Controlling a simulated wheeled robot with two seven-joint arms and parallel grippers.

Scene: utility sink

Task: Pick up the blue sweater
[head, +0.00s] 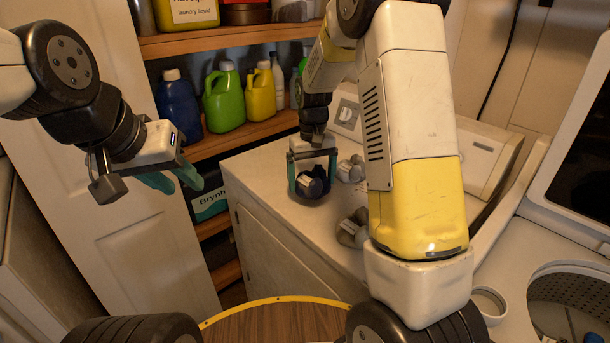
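A small dark blue bundle with a grey patch (311,186) lies on the white appliance top; it may be the blue sweater, but it is too small to be sure. My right gripper (312,178) points down over it, with its teal fingers wide apart, one on each side of the bundle. I cannot tell whether the fingers touch it. My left gripper (174,182) is at the left, in front of the shelf and door, with its fingers apart and nothing between them. My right arm covers much of the middle of the view.
Grey rounded objects (352,228) sit on the white top (258,175) near the bundle. Shelves behind hold a blue jug (179,103), a green jug (224,98) and a yellow jug (260,95). An open washer drum (570,300) is at lower right.

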